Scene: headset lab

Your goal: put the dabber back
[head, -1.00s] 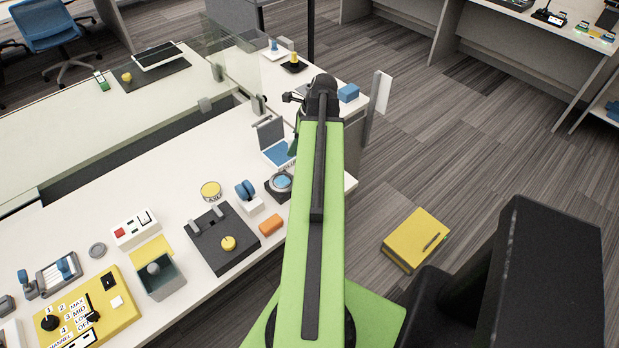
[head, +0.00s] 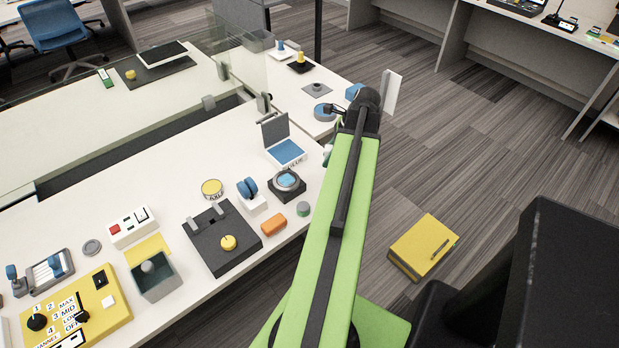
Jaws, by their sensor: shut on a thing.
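My gripper (head: 329,153) is at the far end of the green arm, over the right part of the white desk (head: 190,180). The arm hides most of its jaws, and only a small green and pale part shows at the arm's left side. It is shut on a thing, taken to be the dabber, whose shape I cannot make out. An open ink pad with a blue surface (head: 287,152) lies just left of the gripper. Beyond it are a blue-grey round dish (head: 322,112) and a grey square plate with a round centre (head: 317,89).
A black-based round blue device (head: 287,184), an orange block (head: 274,225) and a small grey-green cylinder (head: 303,209) stand near the front edge. A glass screen (head: 238,48) rises behind. A yellow box (head: 423,247) is on the floor at right.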

